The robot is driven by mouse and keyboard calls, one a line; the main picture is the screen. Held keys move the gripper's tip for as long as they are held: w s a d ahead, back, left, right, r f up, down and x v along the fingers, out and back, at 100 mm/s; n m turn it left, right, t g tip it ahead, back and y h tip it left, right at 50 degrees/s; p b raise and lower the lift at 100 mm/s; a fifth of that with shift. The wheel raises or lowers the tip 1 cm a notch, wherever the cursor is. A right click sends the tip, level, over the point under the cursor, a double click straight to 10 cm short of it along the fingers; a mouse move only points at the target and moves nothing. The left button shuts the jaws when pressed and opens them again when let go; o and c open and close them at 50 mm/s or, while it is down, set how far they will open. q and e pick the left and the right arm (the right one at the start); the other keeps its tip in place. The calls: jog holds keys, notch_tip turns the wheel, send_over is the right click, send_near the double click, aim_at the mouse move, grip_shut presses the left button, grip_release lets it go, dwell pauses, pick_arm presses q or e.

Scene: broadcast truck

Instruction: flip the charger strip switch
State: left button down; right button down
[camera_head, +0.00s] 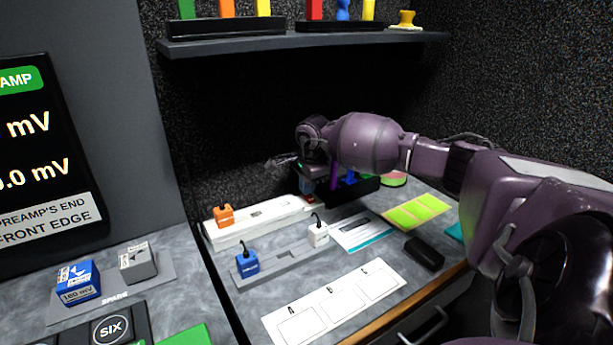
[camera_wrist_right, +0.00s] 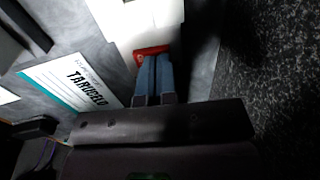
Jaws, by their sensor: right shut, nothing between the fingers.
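The white charger strip (camera_head: 262,224) lies along the back of the grey counter, with an orange plug block (camera_head: 223,215) at its left end. Its red switch (camera_wrist_right: 141,57) is at the strip's right end, seen close up in the right wrist view. My right gripper (camera_head: 307,190) points down over that end. In the right wrist view its blue fingers (camera_wrist_right: 153,62) are shut together, empty, with their tips at the switch and partly covering it. I cannot tell whether they touch it or which way the switch is tilted. My left gripper is not in view.
A grey strip (camera_head: 283,264) with blue and white plug blocks lies in front. A white card (camera_head: 335,302), a teal-edged card (camera_head: 364,232) and a black object (camera_head: 424,253) lie nearby. A dark bin (camera_head: 352,192) stands right of the strip. A shelf (camera_head: 300,42) hangs above.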

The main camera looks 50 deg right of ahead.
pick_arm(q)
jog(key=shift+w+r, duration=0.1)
pick_arm(e)
jog(key=shift+w+f, duration=0.1)
jog(key=shift+f, duration=0.4)
